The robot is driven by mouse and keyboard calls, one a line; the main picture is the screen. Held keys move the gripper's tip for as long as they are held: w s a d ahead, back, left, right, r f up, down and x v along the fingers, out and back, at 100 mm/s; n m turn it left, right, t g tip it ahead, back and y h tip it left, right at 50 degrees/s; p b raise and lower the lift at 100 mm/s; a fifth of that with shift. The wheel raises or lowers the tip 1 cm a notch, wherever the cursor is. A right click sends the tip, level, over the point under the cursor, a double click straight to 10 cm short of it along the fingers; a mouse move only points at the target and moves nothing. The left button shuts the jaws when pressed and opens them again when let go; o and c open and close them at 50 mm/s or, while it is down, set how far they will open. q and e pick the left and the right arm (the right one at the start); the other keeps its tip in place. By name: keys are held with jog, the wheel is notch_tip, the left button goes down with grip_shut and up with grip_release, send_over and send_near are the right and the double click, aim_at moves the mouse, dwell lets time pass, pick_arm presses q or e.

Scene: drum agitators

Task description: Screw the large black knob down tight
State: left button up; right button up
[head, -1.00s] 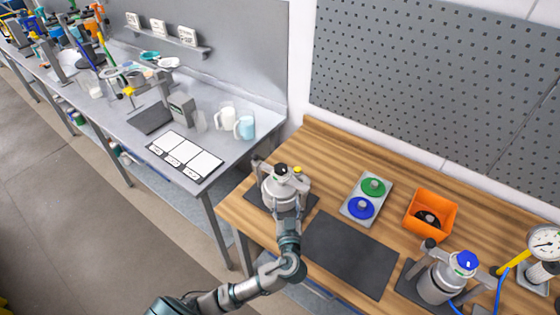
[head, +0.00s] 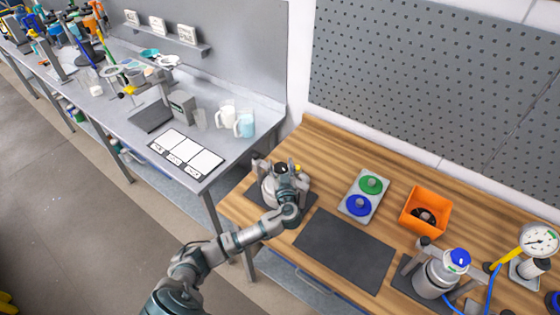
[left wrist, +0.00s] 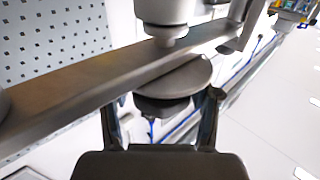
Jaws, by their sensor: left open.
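The left metal vessel (head: 270,188) stands in a clamp frame on a dark mat at the left end of the wooden bench. A black knob (head: 281,167) shows at its top, partly covered by my left gripper (head: 283,173). In the left wrist view a dark knob (left wrist: 163,107) sits under a grey disc (left wrist: 178,78) beside a metal crossbar (left wrist: 90,88). My left gripper (left wrist: 160,118) is open there, one finger on each side of the knob. Gaps seem to remain, but contact is hard to judge. My right gripper is not in view.
A grey tray with green and blue discs (head: 371,185) and an orange bin (head: 418,226) stand to the right. A dark mat (head: 345,250) lies empty in front. A second vessel with a blue cap (head: 457,258) and a gauge (head: 538,240) stand farther right.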

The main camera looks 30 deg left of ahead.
pick_arm(q)
jog(key=shift+w+a, duration=0.45)
jog(key=shift+w, duration=0.05)
jog(key=c, duration=1)
jog(key=shift+a+f, duration=0.1)
jog(key=shift+f, duration=0.05)
jog(key=shift+c, duration=0.3)
